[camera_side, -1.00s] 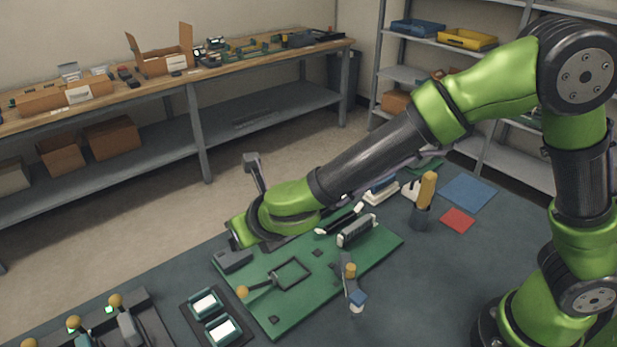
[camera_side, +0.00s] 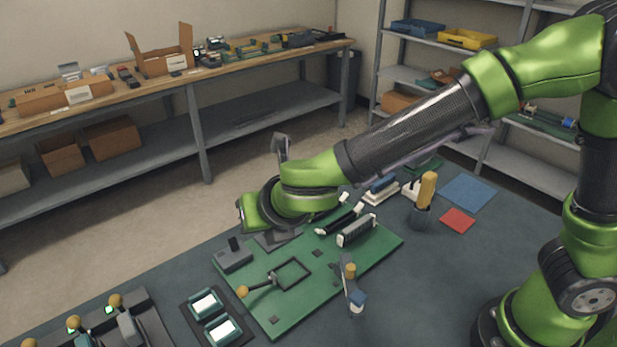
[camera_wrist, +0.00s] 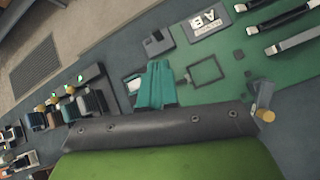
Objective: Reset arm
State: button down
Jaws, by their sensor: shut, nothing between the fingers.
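My gripper's teal fingers (camera_wrist: 157,68) show in the wrist view, closed together with nothing visible between them. They appear over the left part of the green board (camera_wrist: 225,135); their height above it is hard to judge. In the side view my wrist is above the back of the green board (camera_side: 270,318), and the fingers cannot be made out there. A grey block (camera_side: 233,258) with a small upright tab sits at the board's left corner. A black square outline (camera_side: 291,273) and a long slotted connector (camera_side: 357,231) are on the board.
Yellow-knobbed levers (camera_side: 116,301) stand in a dark rack at the front left. Two lit modules (camera_side: 205,304) lie beside the board. A cup with a yellow-handled tool (camera_side: 427,190), a red square (camera_side: 457,220) and a blue square (camera_side: 467,191) are on the right. The front right tabletop looks clear.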

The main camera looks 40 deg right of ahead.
jog(key=s+d+r+n, duration=0.2)
jog(key=s+d+n, duration=0.3)
jog(key=n, duration=0.7)
jog(key=s+d+r+n+y, duration=0.1)
jog(key=s+d+r+n, duration=0.2)
jog(key=d+n, duration=0.7)
jog(key=s+d+r+n+y, duration=0.1)
jog(key=s+d+r+n, duration=0.2)
jog(key=s+d+n, duration=0.4)
jog(key=n, duration=0.6)
jog(key=shift+s+d+n+g, duration=0.2)
jog(key=shift+d+n+g, duration=0.1)
jog(key=shift+d+g, duration=0.1)
